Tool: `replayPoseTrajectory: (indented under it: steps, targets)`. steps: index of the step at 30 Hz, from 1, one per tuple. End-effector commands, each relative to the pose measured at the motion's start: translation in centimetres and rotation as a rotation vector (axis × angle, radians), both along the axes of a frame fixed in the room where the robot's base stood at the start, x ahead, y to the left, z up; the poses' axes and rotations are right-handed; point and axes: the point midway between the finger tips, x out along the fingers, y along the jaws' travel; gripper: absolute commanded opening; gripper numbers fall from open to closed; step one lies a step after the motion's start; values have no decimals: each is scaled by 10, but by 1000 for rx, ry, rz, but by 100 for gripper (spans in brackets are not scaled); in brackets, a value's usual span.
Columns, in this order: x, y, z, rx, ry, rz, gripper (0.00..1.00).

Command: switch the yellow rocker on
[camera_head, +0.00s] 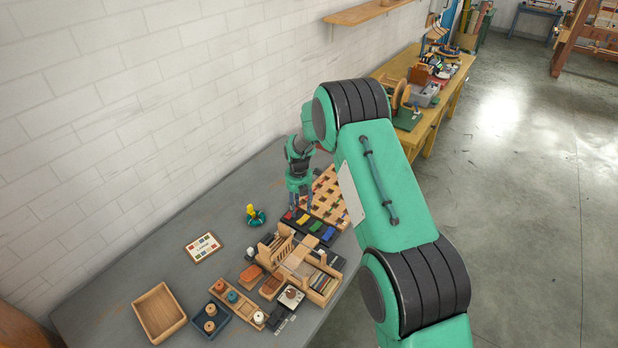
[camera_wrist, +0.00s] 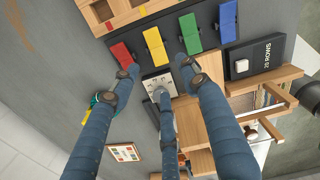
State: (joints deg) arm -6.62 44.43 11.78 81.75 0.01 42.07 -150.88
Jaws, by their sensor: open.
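The yellow rocker (camera_wrist: 155,46) sits on a black panel (camera_wrist: 207,28) between a red rocker (camera_wrist: 122,55) and a green rocker (camera_wrist: 190,33); a blue rocker (camera_wrist: 228,20) is at the far end. In the head view the yellow rocker (camera_head: 301,219) is small, just below my gripper (camera_head: 298,197). In the wrist view my gripper (camera_wrist: 158,76) is open and empty, its three blue fingers spread. Two fingertips appear near the lower ends of the red and green rockers, with the yellow one between them. I cannot tell which way the yellow rocker is tilted, or whether any fingertip touches.
A white-topped small box (camera_wrist: 158,84) is under the fingers. A wooden tray (camera_head: 159,313) stands at the left; the grey table near the wall is mostly clear.

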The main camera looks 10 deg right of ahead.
Motion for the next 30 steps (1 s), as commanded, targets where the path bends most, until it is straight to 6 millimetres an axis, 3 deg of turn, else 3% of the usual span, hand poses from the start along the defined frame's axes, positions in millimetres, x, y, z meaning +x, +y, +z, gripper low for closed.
replayPoseTrajectory:
  steps: [12,30]
  targets:
    - [1,0,64,0,-3,-1,45]
    - [-22,-11,132,10,-45,-245,45]
